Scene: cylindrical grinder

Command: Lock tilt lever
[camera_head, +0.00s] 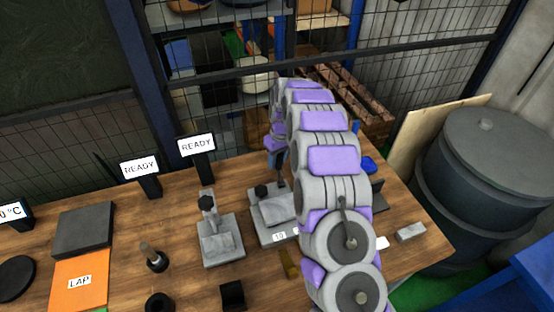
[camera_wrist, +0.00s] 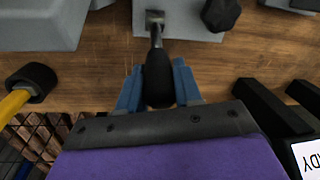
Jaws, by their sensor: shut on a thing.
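The tilt lever (camera_wrist: 158,78) has a black rounded handle on a short metal stem. The stem rises from a grey fixture base (camera_wrist: 178,22) at the top of the wrist view. My gripper (camera_wrist: 158,92) has its two blue fingers on either side of the black handle and is shut on it. In the head view my gripper (camera_head: 276,158) is at the back of the grey fixture (camera_head: 272,217), partly hidden by my arm. The lever is hard to make out there. A black knob (camera_wrist: 220,12) sits beside the lever on the base.
A second grey fixture (camera_head: 221,240) stands to the left on the wooden table (camera_head: 120,212). Two READY signs (camera_head: 197,146) stand behind it. An orange LAP mat (camera_head: 80,281) lies at left. A black-headed yellow tool (camera_wrist: 28,84) and a mesh fence (camera_head: 225,112) are near the back.

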